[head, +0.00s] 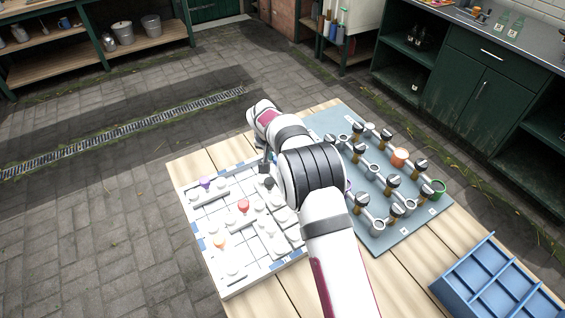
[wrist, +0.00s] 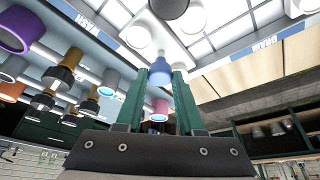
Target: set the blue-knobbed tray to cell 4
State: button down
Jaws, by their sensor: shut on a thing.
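The white board (head: 232,293) of gridded cells lies on the wooden table, with several white trays on it bearing coloured knobs. A purple knob (head: 205,183), a red knob (head: 243,206) and an orange knob (head: 219,240) show in the head view. My gripper (wrist: 165,72) has its green fingers shut around the blue knob (wrist: 159,68) of the blue-knobbed tray in the wrist view. In the head view my gripper (head: 265,168) is at the board's far right part, partly behind my arm, which hides the blue knob. Cell numbers are too small to read.
A blue divided crate (head: 447,293) stands at the front right. Bare table planks lie between panel and crate.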

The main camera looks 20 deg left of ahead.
jog(key=shift+w+a+r, duration=0.1)
jog(key=shift+w+a, duration=0.05)
jog(key=shift+a, duration=0.1)
jog(key=c, duration=0.8)
grip_release()
jog(key=shift+o, duration=1.3)
jog(key=shift+d, duration=0.1)
jog(key=v, duration=1.5)
jog(key=shift+s+r, duration=0.25)
jog(key=shift+r, duration=0.05)
